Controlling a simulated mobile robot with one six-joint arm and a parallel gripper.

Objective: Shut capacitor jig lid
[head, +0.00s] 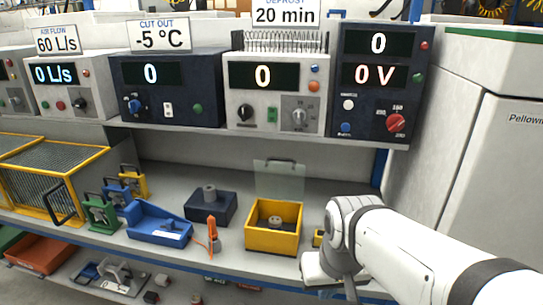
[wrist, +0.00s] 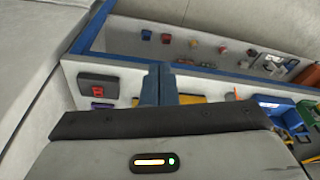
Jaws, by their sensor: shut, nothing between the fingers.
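The capacitor jig is likely the yellow box (head: 273,240) on the bench, with a grey round part (head: 275,223) inside. Its clear lid (head: 279,180) stands up open at the back edge, with a dark handle on top. My gripper (head: 328,291) is in front and to the right of the box, apart from it; its fingers are hard to make out there. In the wrist view the blue-grey fingers (wrist: 158,86) are shut together and empty. A strip of yellow (wrist: 195,99) shows beside them, mostly hidden by the gripper body.
A dark block (head: 210,208), an orange-handled tool (head: 213,234) and a blue bin (head: 158,225) stand left of the box. A small yellow item (head: 318,238) sits between box and arm. Instruments on a shelf (head: 265,134) overhang the back. A cabinet stands right.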

